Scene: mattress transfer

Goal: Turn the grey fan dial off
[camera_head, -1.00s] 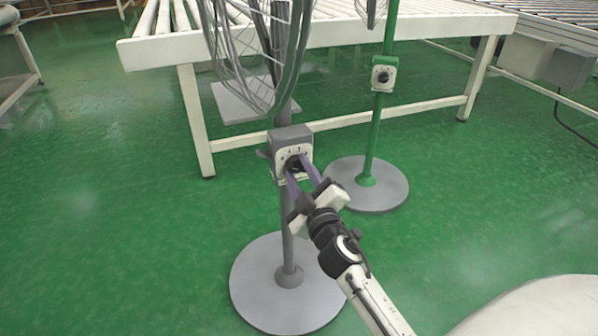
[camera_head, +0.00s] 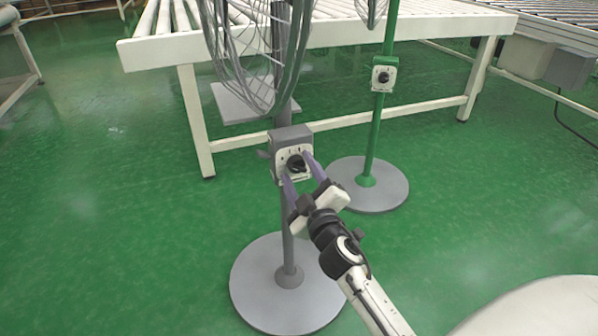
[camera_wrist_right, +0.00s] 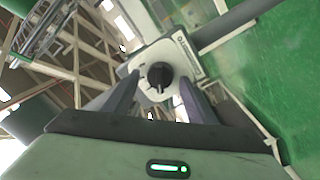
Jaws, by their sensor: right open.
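The grey fan (camera_head: 288,215) stands in the middle of the head view, with a grey control box and a white face plate (camera_head: 281,159) on its pole. Its black dial (camera_head: 296,163) sits on that plate; it also shows in the right wrist view (camera_wrist_right: 159,75). My right gripper (camera_head: 299,167) is open, with its two purple fingers spread on either side of the dial. The dial lies between and just beyond the fingertips, and I cannot tell whether they touch it or the plate. My left gripper is not in view.
A green fan (camera_head: 369,130) with its own dial box (camera_head: 384,75) stands behind to the right. A white-framed roller conveyor (camera_head: 150,52) runs behind both fans. The grey fan's wire cage (camera_head: 245,60) hangs above the box. Green floor is clear at left.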

